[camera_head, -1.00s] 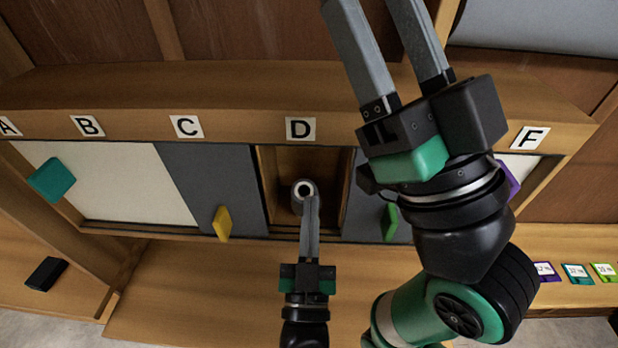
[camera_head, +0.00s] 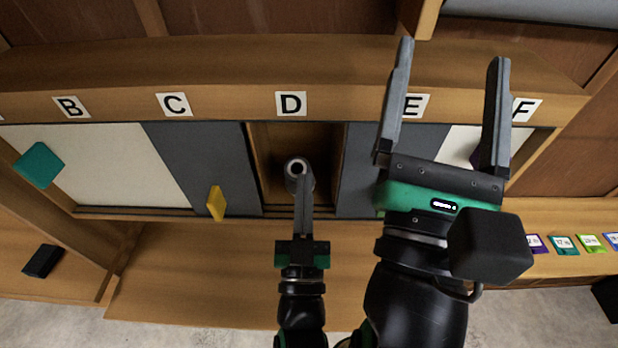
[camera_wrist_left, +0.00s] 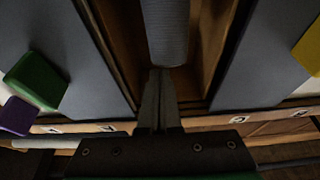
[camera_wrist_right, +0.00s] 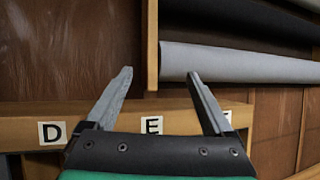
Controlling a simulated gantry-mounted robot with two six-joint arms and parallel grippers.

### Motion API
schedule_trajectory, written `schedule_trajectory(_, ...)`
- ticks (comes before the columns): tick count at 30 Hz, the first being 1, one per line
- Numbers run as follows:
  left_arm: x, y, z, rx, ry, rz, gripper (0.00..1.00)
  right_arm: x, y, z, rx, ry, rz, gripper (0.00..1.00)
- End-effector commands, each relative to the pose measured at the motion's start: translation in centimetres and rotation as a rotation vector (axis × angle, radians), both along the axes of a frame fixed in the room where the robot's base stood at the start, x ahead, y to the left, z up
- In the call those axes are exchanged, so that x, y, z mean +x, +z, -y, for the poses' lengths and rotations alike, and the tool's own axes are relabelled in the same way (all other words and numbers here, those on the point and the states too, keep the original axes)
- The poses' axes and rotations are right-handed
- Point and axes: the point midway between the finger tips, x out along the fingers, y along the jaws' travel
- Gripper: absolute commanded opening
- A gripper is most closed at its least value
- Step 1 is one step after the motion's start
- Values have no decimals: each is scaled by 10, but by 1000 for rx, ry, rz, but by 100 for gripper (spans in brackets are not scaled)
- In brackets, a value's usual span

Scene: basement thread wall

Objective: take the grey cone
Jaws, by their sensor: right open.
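The grey cone (camera_head: 298,168) stands in the open wooden compartment under the label D, with its round end and dark hole facing the head camera. In the left wrist view the cone (camera_wrist_left: 167,30) is a ribbed grey cylinder-like shape. My left gripper (camera_head: 303,188) reaches into the compartment from below, its fingertips at the cone's near end. In the left wrist view its fingers (camera_wrist_left: 160,75) are close together; whether they clasp the cone is unclear. My right gripper (camera_head: 449,60) is open and empty, in front of the shelf board near labels E and F.
Grey panels flank the compartment; the left one has a yellow handle (camera_head: 216,203). A teal handle (camera_head: 39,165) sits on the white panel at left. A grey roll (camera_wrist_right: 215,63) lies above the board. Coloured tags (camera_head: 565,244) lie at lower right. The wooden ledge below is largely clear.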

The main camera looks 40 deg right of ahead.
Motion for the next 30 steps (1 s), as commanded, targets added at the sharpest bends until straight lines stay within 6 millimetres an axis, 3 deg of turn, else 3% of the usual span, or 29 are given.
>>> schedule_trajectory(1,2,-10,1,14,3,-21,0,18,-18,-11,56,96,-56,87)
schedule_trajectory(4,2,-10,0,14,3,-21,0,50,-54,-39,157,280,-181,87)
schedule_trajectory(9,2,-10,0,14,3,-21,0,81,-110,-92,269,528,-402,87)
schedule_trajectory(11,2,-10,1,14,3,-21,0,89,-131,-102,290,583,-501,87)
schedule_trajectory(15,2,-10,1,14,3,-21,0,105,-169,-82,278,601,-751,87)
schedule_trajectory(19,2,-10,1,14,3,-21,0,108,-189,-70,255,615,-891,87)
schedule_trajectory(30,2,-10,0,14,3,-21,0,108,-195,-68,246,623,-932,87)
